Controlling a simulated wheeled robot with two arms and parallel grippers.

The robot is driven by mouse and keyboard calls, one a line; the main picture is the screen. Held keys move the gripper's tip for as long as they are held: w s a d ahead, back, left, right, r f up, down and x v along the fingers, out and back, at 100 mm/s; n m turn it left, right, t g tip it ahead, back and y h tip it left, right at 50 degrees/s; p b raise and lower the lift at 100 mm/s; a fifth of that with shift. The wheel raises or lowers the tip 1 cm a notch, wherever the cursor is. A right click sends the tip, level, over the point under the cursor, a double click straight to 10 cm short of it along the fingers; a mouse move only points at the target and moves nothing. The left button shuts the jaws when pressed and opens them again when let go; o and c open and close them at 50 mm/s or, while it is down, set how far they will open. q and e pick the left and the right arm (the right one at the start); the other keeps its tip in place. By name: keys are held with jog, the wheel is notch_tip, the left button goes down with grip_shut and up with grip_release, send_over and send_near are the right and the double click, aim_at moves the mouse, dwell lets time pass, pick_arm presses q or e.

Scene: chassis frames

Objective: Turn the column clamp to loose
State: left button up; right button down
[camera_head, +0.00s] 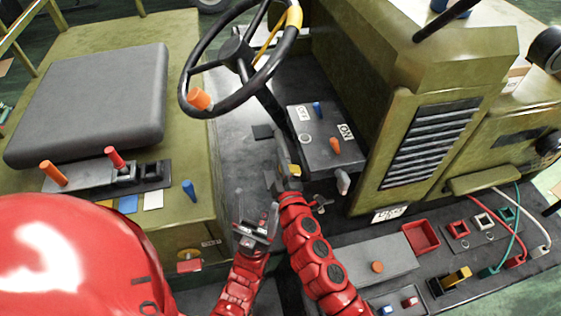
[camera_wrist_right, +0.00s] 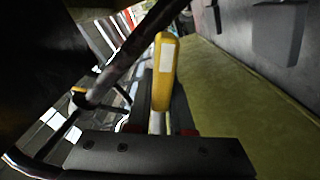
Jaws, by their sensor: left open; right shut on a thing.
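The column clamp is a yellow lever (camera_wrist_right: 164,72) with a white patch, seen in the right wrist view beside the dark steering column (camera_wrist_right: 135,52). My right gripper (camera_wrist_right: 162,105) is shut on the lever's lower part, with a finger on either side. My left gripper (camera_head: 262,220) is open and empty, lower and left of the right one.
The steering wheel (camera_head: 237,52) with an orange knob (camera_head: 199,98) overhangs the column. A grey switch box (camera_head: 318,150) with blue and orange levers stands close right. The seat (camera_head: 95,100) and its levers are left. A console (camera_head: 375,262) with sockets and cables is lower right.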

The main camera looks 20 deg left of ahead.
jog(key=shift+s+a+f+n+b, duration=0.1)
jog(key=shift+f+n+b, duration=0.15)
jog(key=shift+n, duration=0.55)
jog(key=shift+w+f+n+b, duration=0.1)
jog(key=shift+f+n+b, duration=0.2)
jog(key=shift+n, duration=0.5)
jog(key=shift+s+a+f+n+b, duration=0.1)
jog(key=shift+n+b, duration=0.25)
jog(key=shift+n, duration=0.45)
jog(key=c, duration=0.8)
grip_release()
jog(key=shift+d, duration=0.1)
jog(key=b+v, duration=0.2)
jog(key=v, duration=1.5)
jog(key=shift+s+b, duration=0.2)
jog(key=shift+b, duration=0.2)
